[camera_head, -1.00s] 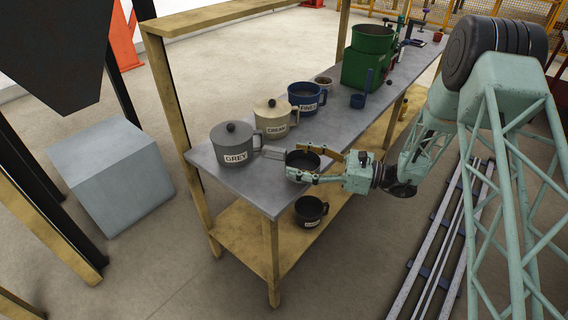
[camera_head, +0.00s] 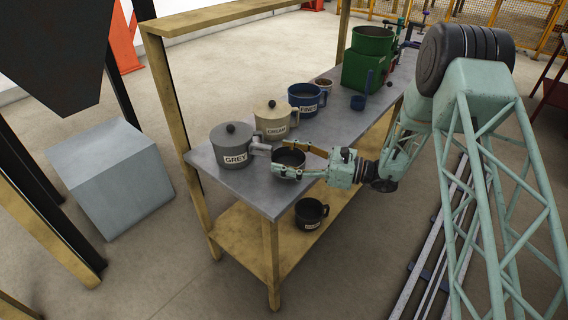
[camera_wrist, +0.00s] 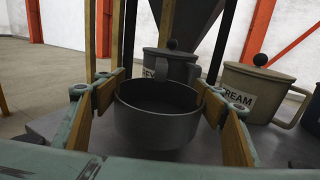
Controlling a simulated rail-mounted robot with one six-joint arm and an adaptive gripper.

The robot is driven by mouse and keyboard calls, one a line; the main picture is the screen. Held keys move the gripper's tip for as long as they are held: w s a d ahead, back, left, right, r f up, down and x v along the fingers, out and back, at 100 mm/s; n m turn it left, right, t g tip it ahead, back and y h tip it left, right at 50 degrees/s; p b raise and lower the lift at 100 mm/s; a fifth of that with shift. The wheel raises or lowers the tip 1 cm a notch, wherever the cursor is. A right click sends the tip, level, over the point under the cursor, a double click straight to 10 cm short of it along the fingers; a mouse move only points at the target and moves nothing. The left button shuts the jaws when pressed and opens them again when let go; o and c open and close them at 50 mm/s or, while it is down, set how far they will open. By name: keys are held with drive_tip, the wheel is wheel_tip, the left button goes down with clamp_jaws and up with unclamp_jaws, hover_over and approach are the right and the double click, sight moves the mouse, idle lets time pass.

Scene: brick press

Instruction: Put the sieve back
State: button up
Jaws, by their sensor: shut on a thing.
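My gripper (camera_head: 287,159) is shut around a dark round open-topped pan, which I take to be the sieve (camera_head: 290,158). One finger lies along each side of it. In the wrist view the sieve (camera_wrist: 157,125) sits upright between the finger pads, and its inside looks dark; the mesh cannot be made out. It is at the near left end of the metal bench (camera_head: 262,195), close to the lidded grey pot (camera_head: 232,140). I cannot tell whether it touches the bench top.
A cream lidded pot (camera_head: 271,113), a blue pot (camera_head: 305,97) and a small cup (camera_head: 324,84) stand behind. A green machine (camera_head: 368,65) is farther along. A dark labelled pot (camera_head: 310,211) is on the lower shelf. A wooden post (camera_head: 180,130) rises at the bench's left end.

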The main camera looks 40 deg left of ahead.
sight(284, 163)
drive_tip(key=shift+f+b, duration=0.35)
drive_tip(key=shift+f, duration=1.05)
drive_tip(key=shift+f, duration=0.15)
drive_tip(key=o, duration=1.1)
drive_tip(key=shift+o, duration=0.2)
drive_tip(key=shift+w+d, duration=0.1)
drive_tip(key=shift+d, duration=0.1)
drive_tip(key=p+v, duration=0.1)
drive_tip(key=v, duration=1)
drive_tip(key=shift+d+p, duration=0.3)
drive_tip(key=shift+p, duration=0.05)
drive_tip(key=shift+w, duration=0.1)
